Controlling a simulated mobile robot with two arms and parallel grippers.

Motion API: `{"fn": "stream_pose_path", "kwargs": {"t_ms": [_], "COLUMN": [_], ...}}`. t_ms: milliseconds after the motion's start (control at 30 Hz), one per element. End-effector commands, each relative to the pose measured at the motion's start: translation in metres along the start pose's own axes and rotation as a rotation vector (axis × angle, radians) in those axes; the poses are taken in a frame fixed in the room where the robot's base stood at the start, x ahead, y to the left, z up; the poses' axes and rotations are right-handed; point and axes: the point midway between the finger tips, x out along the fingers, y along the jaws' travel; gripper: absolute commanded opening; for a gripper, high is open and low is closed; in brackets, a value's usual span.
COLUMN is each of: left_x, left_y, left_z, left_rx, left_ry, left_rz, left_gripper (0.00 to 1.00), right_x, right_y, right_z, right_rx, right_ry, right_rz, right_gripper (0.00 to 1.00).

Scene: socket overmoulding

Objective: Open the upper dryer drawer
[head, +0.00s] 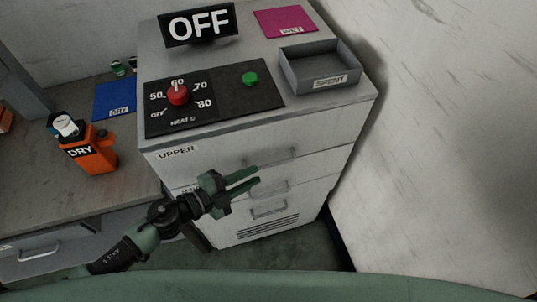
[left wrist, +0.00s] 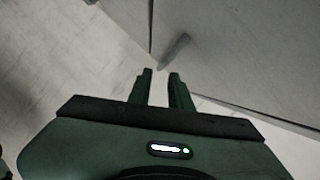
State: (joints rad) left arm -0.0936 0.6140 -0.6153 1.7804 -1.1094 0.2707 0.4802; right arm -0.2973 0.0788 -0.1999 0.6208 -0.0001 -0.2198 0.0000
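The dryer is a pale cabinet with a black control panel (head: 215,97) on top. Its upper drawer (head: 215,165), labelled UPPER, appears closed, its front flush. The drawer's grey bar handle (head: 271,158) shows just above and beyond my left fingertips. My left gripper (head: 258,177) is open and empty in front of the drawer fronts, its fingers pointing right. In the left wrist view, the two green fingers (left wrist: 161,72) stand apart with nothing between them. A grey bar, apparently a handle (left wrist: 175,49), lies a little beyond the tips. My right gripper is in neither view.
More handles (head: 268,208) sit below the upper one. A SPENT tray (head: 335,88), a magenta mat (head: 285,22) and an OFF sign (head: 200,25) are on the dryer top. An orange DRY container (head: 90,152) stands on the left bench. A wall (head: 440,140) rises on the right.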

Motion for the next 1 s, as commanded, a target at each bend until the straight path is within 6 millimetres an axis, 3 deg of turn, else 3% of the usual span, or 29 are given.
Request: {"fn": "stream_pose_path", "kwargs": {"t_ms": [167, 600, 967, 1000], "left_x": [0.009, 0.072, 0.078, 0.078], "left_y": [-0.001, -0.001, 0.0, 0.0], "left_z": [-0.001, 0.0, 0.0, 0.0], "left_rx": [0.002, 0.001, 0.002, 0.002], "left_ry": [0.001, 0.0, 0.0, 0.0], "left_rz": [-0.001, -0.001, 0.001, 0.001], "left_gripper": [0.2, 0.2, 0.2, 0.11], "right_x": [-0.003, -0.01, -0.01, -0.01], "right_y": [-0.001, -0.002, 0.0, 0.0], "right_z": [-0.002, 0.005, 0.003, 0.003], "right_rx": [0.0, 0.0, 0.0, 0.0], "right_ry": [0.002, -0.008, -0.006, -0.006], "right_rz": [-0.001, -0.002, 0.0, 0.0], "right_gripper": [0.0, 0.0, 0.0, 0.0]}}
